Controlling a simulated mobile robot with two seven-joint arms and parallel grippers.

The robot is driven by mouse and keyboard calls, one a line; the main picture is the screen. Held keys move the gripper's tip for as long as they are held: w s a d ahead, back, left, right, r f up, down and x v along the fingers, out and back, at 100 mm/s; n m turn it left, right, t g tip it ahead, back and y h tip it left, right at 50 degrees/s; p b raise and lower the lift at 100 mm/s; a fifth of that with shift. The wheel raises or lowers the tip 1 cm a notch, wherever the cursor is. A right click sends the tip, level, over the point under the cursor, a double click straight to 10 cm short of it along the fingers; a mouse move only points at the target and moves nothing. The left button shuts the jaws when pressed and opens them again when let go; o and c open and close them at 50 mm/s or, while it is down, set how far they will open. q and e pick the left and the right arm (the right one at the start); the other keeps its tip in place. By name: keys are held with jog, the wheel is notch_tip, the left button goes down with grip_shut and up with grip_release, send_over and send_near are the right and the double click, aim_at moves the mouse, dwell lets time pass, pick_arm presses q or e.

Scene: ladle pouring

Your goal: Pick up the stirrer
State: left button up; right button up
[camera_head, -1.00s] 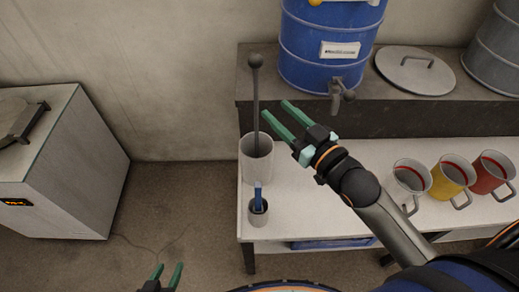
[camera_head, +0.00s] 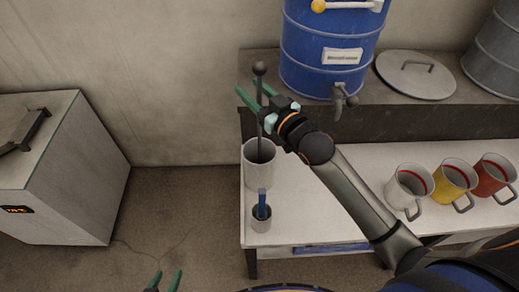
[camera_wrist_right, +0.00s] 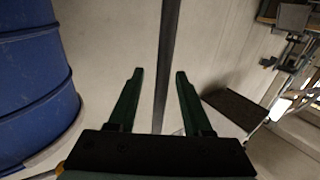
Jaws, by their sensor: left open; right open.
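The stirrer is a thin dark rod (camera_head: 260,120) with a round knob on top. It stands upright in a tall white container (camera_head: 258,172) at the left end of the white table. My right gripper (camera_head: 250,92) is open, with its green fingers at the rod's upper part, below the knob. In the right wrist view the rod (camera_wrist_right: 168,60) runs between the two open fingers (camera_wrist_right: 156,82), with a gap on both sides. My left gripper (camera_head: 163,280) is open and empty at the bottom edge of the head view, away from the table.
A small grey cup (camera_head: 261,222) holding a blue item stands in front of the container. A blue barrel (camera_head: 330,60) with a tap and a round lid (camera_head: 416,75) sit on the shelf behind. White, yellow (camera_head: 455,176) and red mugs stand at the right.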

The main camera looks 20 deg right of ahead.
jog(key=shift+w, duration=0.15)
grip_shut()
dwell(1.4)
